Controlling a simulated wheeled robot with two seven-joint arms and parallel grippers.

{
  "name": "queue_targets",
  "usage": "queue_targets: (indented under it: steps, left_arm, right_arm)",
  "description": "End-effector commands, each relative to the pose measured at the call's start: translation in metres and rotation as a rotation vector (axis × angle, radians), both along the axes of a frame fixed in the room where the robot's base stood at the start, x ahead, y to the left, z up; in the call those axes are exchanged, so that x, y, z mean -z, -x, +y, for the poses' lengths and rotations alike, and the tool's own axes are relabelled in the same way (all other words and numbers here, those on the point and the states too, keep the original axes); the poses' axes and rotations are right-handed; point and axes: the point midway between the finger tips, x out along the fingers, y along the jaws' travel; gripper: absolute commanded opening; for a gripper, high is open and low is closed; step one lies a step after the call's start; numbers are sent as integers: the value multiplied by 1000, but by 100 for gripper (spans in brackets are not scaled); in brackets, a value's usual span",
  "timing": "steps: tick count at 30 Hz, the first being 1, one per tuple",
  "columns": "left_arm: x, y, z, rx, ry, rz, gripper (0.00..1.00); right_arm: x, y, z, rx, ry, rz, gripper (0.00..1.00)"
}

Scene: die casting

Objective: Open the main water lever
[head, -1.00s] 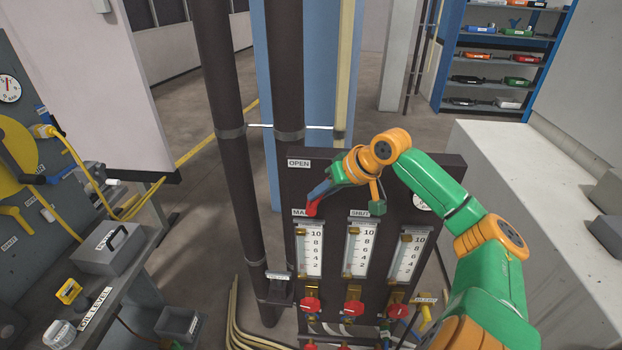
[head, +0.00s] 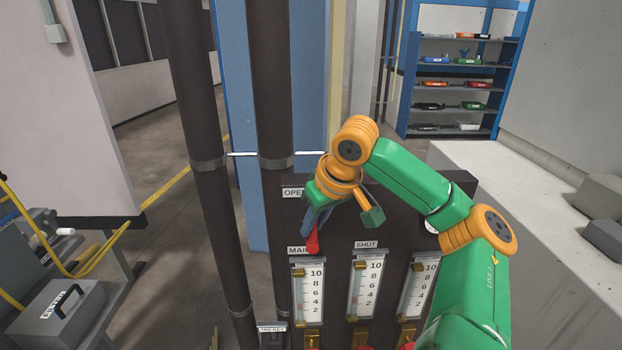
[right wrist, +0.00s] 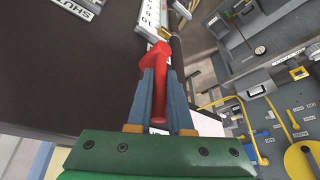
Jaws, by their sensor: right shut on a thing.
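The red main water lever (head: 313,243) is on the dark panel beside the MAIN label (head: 298,250), below the OPEN label (head: 295,193) and left of the SHUT label (head: 367,245). In the head view it points nearly straight up. My right gripper (head: 312,218) is above it, with its blue fingers on the lever. In the right wrist view the two blue fingers of the right gripper (right wrist: 162,92) are closed on both sides of the red lever (right wrist: 158,65). Part of the lever is hidden between the fingers. My left gripper is not in view.
Gauges with scales (head: 308,290) sit below the lever. Dark vertical pipes (head: 205,150) stand left of the panel. A bench with a grey box (head: 60,312) is at the left, a concrete ledge (head: 520,220) at the right, and a blue shelf (head: 455,85) behind.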

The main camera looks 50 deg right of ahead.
Motion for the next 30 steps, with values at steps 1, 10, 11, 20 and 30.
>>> queue_targets:
  steps: [1,10,11,20,30]
  left_arm:
    - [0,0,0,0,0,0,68]
    - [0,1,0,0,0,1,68]
    - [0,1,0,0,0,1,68]
    - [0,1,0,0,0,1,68]
    - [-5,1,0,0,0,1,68]
  right_arm:
    - [2,1,1,-3,-3,8,0]
    - [2,1,1,-2,-3,6,48]
    - [2,0,1,-2,-3,5,48]
    - [-11,5,1,0,0,0,48]
    - [-63,28,6,-1,-2,5,48]
